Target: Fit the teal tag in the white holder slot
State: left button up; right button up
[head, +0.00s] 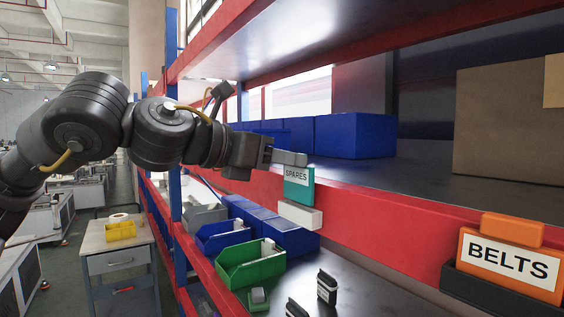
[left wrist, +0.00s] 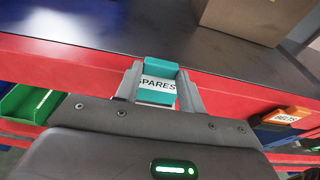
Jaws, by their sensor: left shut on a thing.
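The teal tag (head: 298,188) carries a white label that reads SPARES. My left gripper (head: 292,158) is shut on its upper part, in front of the red shelf beam. In the left wrist view the tag (left wrist: 158,82) sits between the two fingers (left wrist: 160,90). The white holder (head: 300,215) is on the red beam directly below the tag. In the head view the tag's lower edge is close above the holder; I cannot tell whether they touch. My right gripper is in neither view.
An orange BELTS tag (head: 510,262) stands in a dark holder (head: 490,292) on the beam to the right. Blue bins (head: 355,135) and a cardboard box (head: 510,120) stand on the shelf above. A green bin (head: 250,265) and small dark items (head: 327,287) are on the shelf below.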

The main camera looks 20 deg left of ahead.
aim_at(295, 179)
pick_arm(q)
jog(key=shift+w+f, duration=0.1)
jog(key=shift+w, duration=0.1)
dwell(0.6)
jog(key=shift+b, duration=0.4)
jog(key=shift+f+b, duration=1.45)
jog(key=shift+f, duration=0.1)
jog(key=o, duration=1.1)
jog(key=shift+s+a, duration=0.1)
jog(key=shift+s, duration=0.05)
jog(key=shift+s+a+b, duration=0.25)
jog(key=shift+b, duration=0.1)
jog(key=b+v, duration=0.3)
jog(key=v, duration=0.7)
jog(key=shift+r, duration=0.1)
